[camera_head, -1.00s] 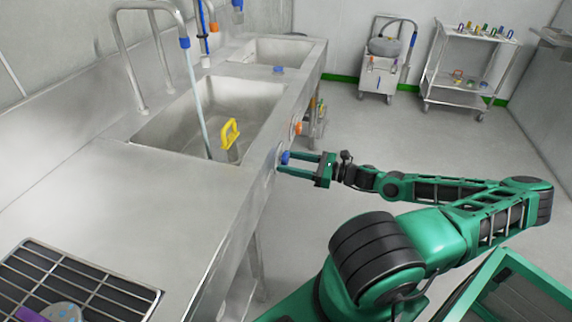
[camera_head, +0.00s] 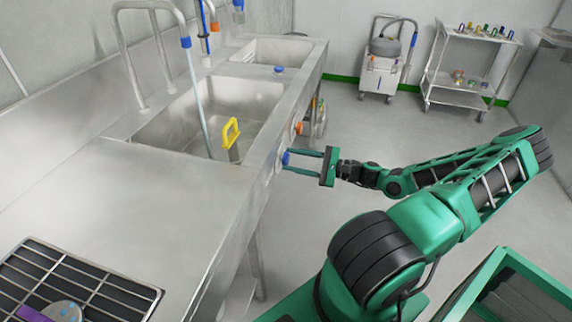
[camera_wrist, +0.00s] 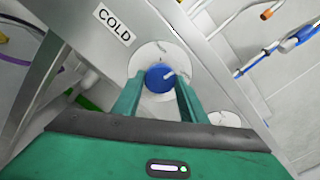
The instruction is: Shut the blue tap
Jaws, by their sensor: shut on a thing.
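The blue tap (camera_wrist: 158,78) is a round blue knob with a white mark, on a pale disc in the sink's front panel beside a "COLD" label (camera_wrist: 114,24). In the head view the blue tap (camera_head: 285,158) shows at the fingertips. My gripper (camera_head: 288,162) is shut on it; in the wrist view the fingers of my gripper (camera_wrist: 159,86) stand on either side of the knob. The wrist view is tilted. A pale stream (camera_head: 198,100) runs from the blue-banded spout (camera_head: 185,42) into the near basin (camera_head: 180,125).
An orange knob (camera_head: 298,128) sits farther along the same panel. A yellow-handled item (camera_head: 231,132) stands in the near basin. A grated drain (camera_head: 70,280) is at the counter's near left. A steel trolley (camera_head: 470,65) and a wheeled unit (camera_head: 380,70) stand at the back. Floor beyond my arm is clear.

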